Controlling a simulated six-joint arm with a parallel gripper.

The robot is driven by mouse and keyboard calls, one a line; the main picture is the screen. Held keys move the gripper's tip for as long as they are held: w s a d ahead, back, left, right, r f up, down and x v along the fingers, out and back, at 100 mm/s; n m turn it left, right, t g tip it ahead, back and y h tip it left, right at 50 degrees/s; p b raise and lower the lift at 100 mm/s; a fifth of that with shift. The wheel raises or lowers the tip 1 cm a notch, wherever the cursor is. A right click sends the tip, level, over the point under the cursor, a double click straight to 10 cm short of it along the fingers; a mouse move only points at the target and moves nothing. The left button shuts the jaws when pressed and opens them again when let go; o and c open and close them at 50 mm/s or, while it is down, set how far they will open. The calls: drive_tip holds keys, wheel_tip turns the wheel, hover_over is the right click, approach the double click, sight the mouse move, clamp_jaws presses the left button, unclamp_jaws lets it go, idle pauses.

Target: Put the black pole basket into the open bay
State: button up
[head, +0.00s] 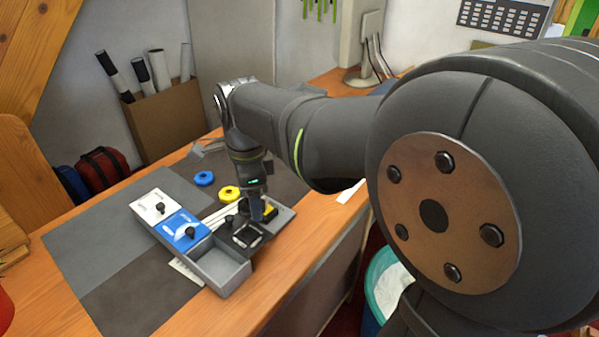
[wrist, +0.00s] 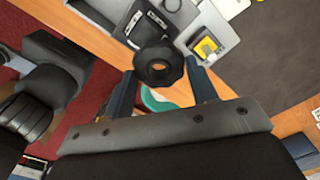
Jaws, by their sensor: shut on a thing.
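The grey tray (head: 225,288) lies on the bench with a white-topped basket (head: 153,205) and a blue-topped basket (head: 181,229) in two bays, each with a dark knob. The open bay (head: 222,266) at its near end is empty. My gripper (head: 258,212) points down just behind it. In the wrist view my gripper (wrist: 163,82) is shut on the black knob (wrist: 158,66) of the black pole basket. The basket's dark square body (head: 247,235) with pale edging shows below the fingers. I cannot tell whether it is clear of the surface beneath.
A yellow block (head: 270,209) lies on a grey plate right of my gripper. A blue ring (head: 204,178) and a yellow ring (head: 229,193) lie behind on the mat. The bench's front edge is close to the tray.

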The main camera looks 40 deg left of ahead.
drive_tip(key=s+a+f+n, duration=0.2)
drive_tip(key=s+n, duration=0.5)
drive_tip(key=s, duration=0.3)
hover_over(220, 269)
drive_tip(key=shift+f, duration=3.6)
drive_tip(key=shift+f, duration=0.7)
drive_tip(key=o, duration=1)
drive_tip(key=shift+o, duration=0.2)
wheel_tip(220, 269, up, 12)
drive_tip(key=shift+f, duration=0.25)
